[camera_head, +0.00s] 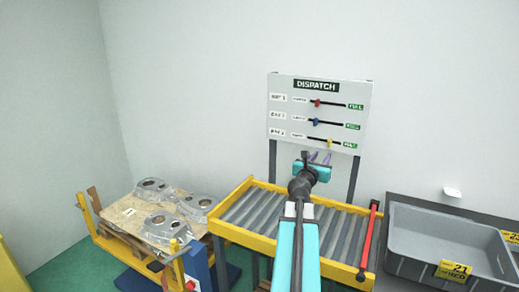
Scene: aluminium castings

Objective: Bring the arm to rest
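My arm, teal and dark grey, reaches up from the bottom middle over the roller conveyor (262,215). My gripper (319,157) is at its far end, just below the lower edge of the dispatch board (285,112).
The board has red (318,103), blue (316,122) and yellow (330,142) sliders. Left, several castings (167,226) lie on a wooden pallet (124,212) in a yellow-posted frame. Right, a red bar (368,240) crosses the conveyor end, beside a grey bin (420,270) labelled 21.

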